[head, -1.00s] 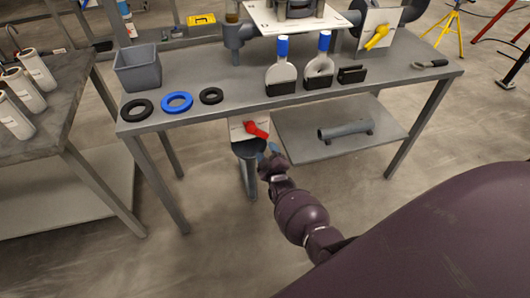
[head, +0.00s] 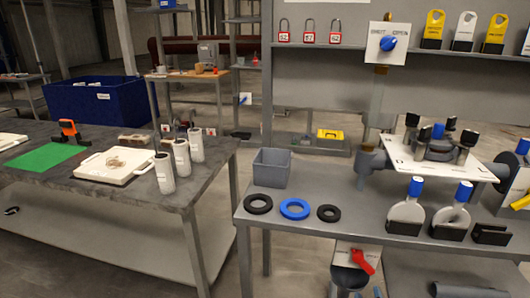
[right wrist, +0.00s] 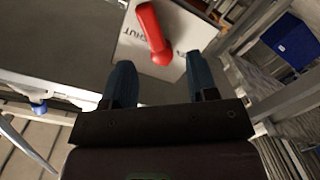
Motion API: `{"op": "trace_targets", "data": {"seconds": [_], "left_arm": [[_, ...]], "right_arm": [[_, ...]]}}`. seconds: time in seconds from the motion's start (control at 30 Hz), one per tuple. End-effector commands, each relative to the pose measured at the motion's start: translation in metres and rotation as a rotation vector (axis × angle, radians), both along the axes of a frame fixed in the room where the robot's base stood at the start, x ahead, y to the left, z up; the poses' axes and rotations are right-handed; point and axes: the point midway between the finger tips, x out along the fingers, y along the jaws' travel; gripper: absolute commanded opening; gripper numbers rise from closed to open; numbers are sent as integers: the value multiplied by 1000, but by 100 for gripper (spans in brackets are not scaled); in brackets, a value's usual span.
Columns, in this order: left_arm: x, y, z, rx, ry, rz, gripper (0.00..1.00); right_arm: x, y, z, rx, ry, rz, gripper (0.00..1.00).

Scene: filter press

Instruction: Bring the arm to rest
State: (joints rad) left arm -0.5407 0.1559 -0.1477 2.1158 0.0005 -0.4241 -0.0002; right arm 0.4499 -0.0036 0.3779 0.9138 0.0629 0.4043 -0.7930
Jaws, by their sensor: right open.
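My right gripper (right wrist: 160,78) is open, its two blue fingers apart with nothing between them. In the head view only a small blue fingertip shows at the bottom edge. Just beyond the fingers in the right wrist view is a red valve handle (right wrist: 153,35) on a white plate (right wrist: 185,28) with "SHUT" lettering. In the head view the same red handle (head: 362,261) sits below the front edge of the workbench (head: 400,262), to the left of the fingertip. Whether fingers and handle touch is hard to tell; the handle is not gripped. My left gripper is not in view.
The workbench holds a grey bin (head: 272,168), black rings, a blue ring (head: 294,209) and blue-capped paddles (head: 407,212). A blue-handled valve plate (head: 388,43) hangs above. A second table (head: 100,195) on the left carries white cylinders (head: 181,158). Floor shows between the tables.

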Motion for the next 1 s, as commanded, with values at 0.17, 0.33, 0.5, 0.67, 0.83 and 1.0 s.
{"op": "trace_targets", "data": {"seconds": [0.17, 0.33, 0.5, 0.67, 0.83, 1.0], "left_arm": [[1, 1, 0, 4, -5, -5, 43], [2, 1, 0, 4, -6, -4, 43], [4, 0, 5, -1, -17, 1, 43], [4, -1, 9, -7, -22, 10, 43], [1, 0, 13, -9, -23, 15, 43], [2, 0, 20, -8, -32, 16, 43]], "right_arm": [[22, 6, 32, 169, -12, 23, 53], [27, 11, 68, 292, -19, 55, 53], [1, 17, 98, 403, 11, 82, 53], [-49, 28, 116, 492, 72, 97, 53], [-111, 42, 127, 555, 146, 104, 53], [-176, 56, 134, 581, 220, 110, 53]]}}
